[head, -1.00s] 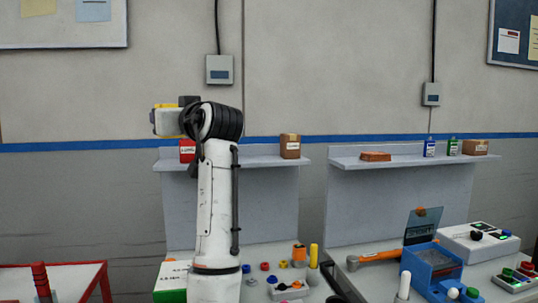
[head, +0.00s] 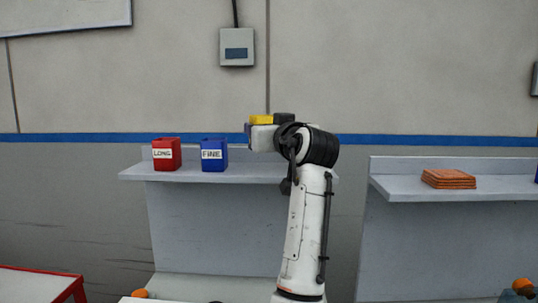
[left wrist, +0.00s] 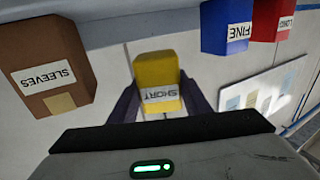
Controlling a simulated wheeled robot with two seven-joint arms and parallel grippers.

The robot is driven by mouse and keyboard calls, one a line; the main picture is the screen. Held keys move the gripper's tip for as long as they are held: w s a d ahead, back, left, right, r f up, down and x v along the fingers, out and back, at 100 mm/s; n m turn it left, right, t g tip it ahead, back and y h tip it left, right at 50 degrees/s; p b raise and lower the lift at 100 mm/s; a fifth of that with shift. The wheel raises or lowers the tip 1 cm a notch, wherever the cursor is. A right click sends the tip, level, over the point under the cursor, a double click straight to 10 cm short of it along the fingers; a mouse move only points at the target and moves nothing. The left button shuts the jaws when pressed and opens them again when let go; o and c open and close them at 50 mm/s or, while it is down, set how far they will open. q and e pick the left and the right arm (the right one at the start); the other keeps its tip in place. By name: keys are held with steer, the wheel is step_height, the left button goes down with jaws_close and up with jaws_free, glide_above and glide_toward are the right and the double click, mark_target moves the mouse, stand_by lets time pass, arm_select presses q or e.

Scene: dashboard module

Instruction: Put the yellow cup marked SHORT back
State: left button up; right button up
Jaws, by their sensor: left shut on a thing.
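The yellow cup marked SHORT (left wrist: 158,80) is between the two dark fingers of my left gripper (left wrist: 160,102) in the left wrist view, its label upside down there. In the head view only a yellow part of it (head: 261,120) shows above the white wrist, higher than the shelf (head: 215,176). The red LONG cup (head: 167,155) and blue FINE cup (head: 214,155) stand on the shelf left of my arm. My right gripper is in neither current view.
A brown SLEEVES box (left wrist: 50,75) stands on the other side of the held cup from FINE in the left wrist view; my arm hides it in the head view. Orange stacked pieces (head: 448,179) lie on the right shelf. A red-edged table (head: 60,285) is at lower left.

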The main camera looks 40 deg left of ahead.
arm_select(q)
steer(key=shift+f, duration=0.45)
step_height(320, 180, down, 4)
steer(key=shift+f, duration=0.2)
arm_select(e)
steer(key=shift+r, duration=0.15)
arm_select(q)
steer(key=shift+w, duration=0.1)
arm_select(e)
steer(key=shift+w, duration=0.1)
arm_select(q)
steer(key=shift+f, duration=0.25)
steer(key=o, duration=1.3)
steer(key=shift+r, duration=0.1)
steer(key=shift+o, duration=0.2)
steer(key=shift+d+r, duration=0.1)
steer(key=shift+r, duration=0.05)
arm_select(e)
steer(key=shift+w+r, duration=0.1)
